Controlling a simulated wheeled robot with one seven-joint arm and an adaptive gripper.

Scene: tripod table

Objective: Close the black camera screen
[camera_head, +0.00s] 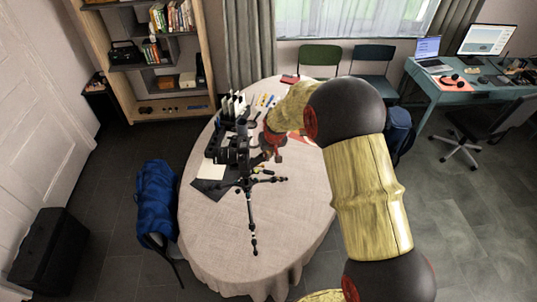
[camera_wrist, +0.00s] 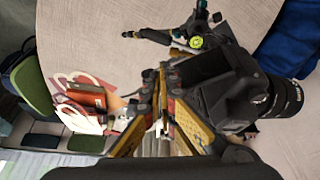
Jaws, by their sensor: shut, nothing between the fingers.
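The black camera (camera_head: 232,155) sits on a small black tripod (camera_head: 251,215) on the table. In the wrist view the camera body (camera_wrist: 232,100) is right of centre, with its lens (camera_wrist: 287,97) pointing right. A dark flat panel (camera_wrist: 203,66), which looks like the camera screen, stands out from the body on the side near my fingers. Its exact angle is hard to tell. My gripper (camera_wrist: 167,75) is shut and empty, close beside the panel; contact cannot be told. In the head view my gripper (camera_head: 268,145) is just right of the camera, partly hidden by my arm.
The oval table (camera_head: 290,235) has free room at its front. Black holders with white items (camera_head: 232,105) stand behind the camera. A blue bag (camera_head: 157,200) is beside the table; chairs (camera_head: 320,56) stand behind.

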